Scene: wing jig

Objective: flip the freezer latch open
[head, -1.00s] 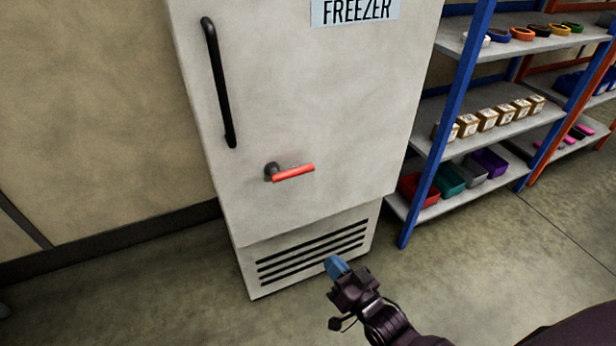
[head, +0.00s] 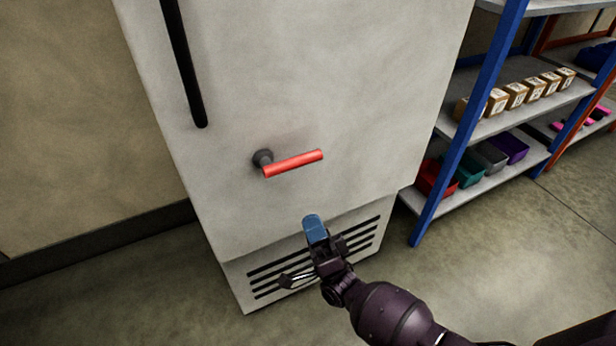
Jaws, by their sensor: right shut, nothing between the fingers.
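The freezer (head: 320,90) is a tall pale cabinet with a black vertical door handle (head: 183,65) at its upper left. Its latch is a red lever (head: 293,164) on a dark round pivot (head: 263,158). The lever points right, tilted slightly upward from the pivot. My right gripper (head: 312,222) has blue fingertips, is shut and empty, and points up. In the picture it is below the lever and apart from it, in front of the freezer's lower door edge. My left gripper is not in view.
A vent grille (head: 262,285) is at the freezer's base. At the right, a blue-post shelf unit (head: 470,120) holds small boxes (head: 515,95) and coloured bins (head: 470,170). Bare wall (head: 70,130) is at the left. The floor in front is clear.

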